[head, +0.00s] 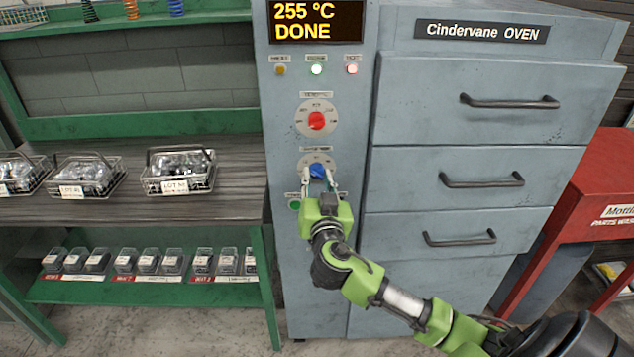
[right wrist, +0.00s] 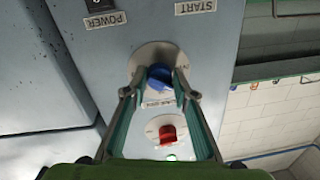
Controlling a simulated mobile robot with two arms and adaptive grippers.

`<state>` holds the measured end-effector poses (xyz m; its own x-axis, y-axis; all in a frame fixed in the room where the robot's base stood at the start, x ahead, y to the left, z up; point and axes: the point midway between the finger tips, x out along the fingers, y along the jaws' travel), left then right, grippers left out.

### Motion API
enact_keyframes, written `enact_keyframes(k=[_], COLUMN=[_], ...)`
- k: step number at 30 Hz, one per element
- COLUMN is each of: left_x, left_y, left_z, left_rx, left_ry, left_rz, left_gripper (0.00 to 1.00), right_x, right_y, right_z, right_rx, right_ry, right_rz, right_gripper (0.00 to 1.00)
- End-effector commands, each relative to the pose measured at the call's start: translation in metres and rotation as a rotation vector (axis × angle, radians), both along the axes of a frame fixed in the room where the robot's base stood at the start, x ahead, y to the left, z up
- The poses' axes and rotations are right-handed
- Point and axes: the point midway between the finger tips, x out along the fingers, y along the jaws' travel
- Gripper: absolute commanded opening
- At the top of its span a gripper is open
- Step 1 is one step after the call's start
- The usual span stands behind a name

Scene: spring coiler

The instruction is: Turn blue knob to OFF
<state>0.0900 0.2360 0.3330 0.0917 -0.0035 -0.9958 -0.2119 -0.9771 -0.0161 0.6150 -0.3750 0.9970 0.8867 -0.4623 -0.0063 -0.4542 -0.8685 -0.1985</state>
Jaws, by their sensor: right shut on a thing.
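The blue knob (head: 317,171) sits on the oven's control panel below the red knob (head: 317,121). My right gripper (head: 319,182) is at the blue knob, with its fingers on either side of it and shut on it. In the right wrist view the blue knob (right wrist: 160,77) shows between the fingertips, on a round pale dial plate. The plate's lettering is too small to read, so I cannot tell the knob's setting. My left gripper is not in view.
The oven (head: 480,120) has several drawers with dark handles right of the panel. Its display (head: 316,22) reads 255 °C DONE. A green button (head: 294,205) is beside my right gripper. Wire baskets (head: 180,172) stand on the bench at left. A red parts washer (head: 600,185) stands at right.

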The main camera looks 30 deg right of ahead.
Motion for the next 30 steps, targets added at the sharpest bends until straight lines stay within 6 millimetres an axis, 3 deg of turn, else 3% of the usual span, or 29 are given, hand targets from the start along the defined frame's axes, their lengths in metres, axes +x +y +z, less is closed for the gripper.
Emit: enact_keyframes(k=[8, 30], left_x=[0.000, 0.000], left_y=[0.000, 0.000], left_z=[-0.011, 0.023], left_rx=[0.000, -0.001], left_ry=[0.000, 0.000], left_rz=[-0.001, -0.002], left_gripper=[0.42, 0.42], right_x=[-0.001, -0.001], right_y=[-0.001, -0.003], right_z=[-0.001, 0.004], right_rx=[-0.130, -0.608], right_ry=[0.082, 0.373], right_rz=[-0.004, -0.003], right_gripper=[0.04, 0.04])
